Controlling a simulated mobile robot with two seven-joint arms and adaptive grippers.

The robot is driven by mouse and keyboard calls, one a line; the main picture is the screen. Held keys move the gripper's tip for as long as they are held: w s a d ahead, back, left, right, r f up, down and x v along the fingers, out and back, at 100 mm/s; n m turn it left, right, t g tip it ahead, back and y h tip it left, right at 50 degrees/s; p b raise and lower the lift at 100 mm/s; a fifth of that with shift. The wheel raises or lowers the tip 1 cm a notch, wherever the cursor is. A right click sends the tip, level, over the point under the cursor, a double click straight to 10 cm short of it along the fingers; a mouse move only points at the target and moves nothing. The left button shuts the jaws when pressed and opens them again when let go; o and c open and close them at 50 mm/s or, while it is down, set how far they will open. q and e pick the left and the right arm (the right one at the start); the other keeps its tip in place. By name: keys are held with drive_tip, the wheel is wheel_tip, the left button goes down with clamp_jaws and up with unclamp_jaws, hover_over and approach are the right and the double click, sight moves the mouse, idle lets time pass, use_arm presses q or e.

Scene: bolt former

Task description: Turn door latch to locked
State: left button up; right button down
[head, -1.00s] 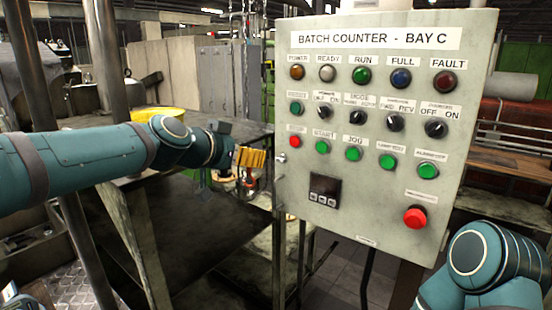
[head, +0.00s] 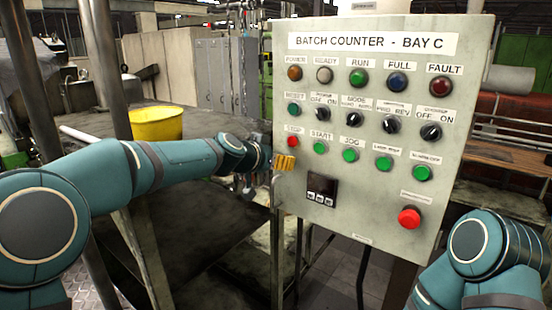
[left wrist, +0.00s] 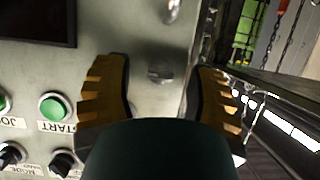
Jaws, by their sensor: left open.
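The door latch (left wrist: 160,75) is a small metal knob on the grey panel door, near its edge. In the left wrist view it lies between the two yellow finger pads of my left gripper (left wrist: 164,74), with a gap on both sides. The head view shows the left gripper (head: 284,163) at the left edge of the control cabinet (head: 385,250), and the latch is hidden behind it there. The left gripper is open and holds nothing. Whether the fingertips touch the door cannot be told. My right arm shows at lower right, but its gripper is out of view.
The cabinet face carries lamps, selector knobs and green buttons. A red stop button (head: 292,141) is close to the left gripper, and a large red button (head: 409,218) is lower right. A yellow bucket (head: 157,124) stands on the table behind my left arm.

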use_arm(q)
clamp_jaws()
use_arm(e)
drive_tip(key=shift+f, duration=0.1)
use_arm(q)
drive_tip(key=shift+a+f+n+g+h+b, duration=0.15)
drive_tip(key=shift+n+g+h+b, duration=0.35)
drive_tip(key=shift+n+b, duration=0.75)
drive_tip(key=n+h+b, duration=0.2)
drive_tip(key=n+b, duration=0.1)
drive_tip(key=shift+w+g+h+b, duration=0.1)
drive_tip(key=shift+g+h+b, duration=0.2)
drive_tip(key=shift+g+b, duration=0.1)
drive_tip(key=shift+a+n+h+b, duration=0.1)
drive_tip(key=shift+n+h+b, duration=0.8)
drive_tip(key=shift+n+b, duration=0.85)
drive_tip(key=shift+n+h+b, duration=0.9)
drive_tip(key=shift+n+b, duration=0.25)
drive_tip(key=shift+n, duration=1.05)
use_arm(e)
wheel_tip(320, 180, down, 12)
drive_tip(key=s, duration=0.1)
drive_tip(key=shift+s+a+f+g, duration=0.25)
drive_tip(key=shift+s+a+g, duration=0.05)
drive_tip(key=shift+s+a, duration=0.1)
drive_tip(key=shift+f, duration=0.1)
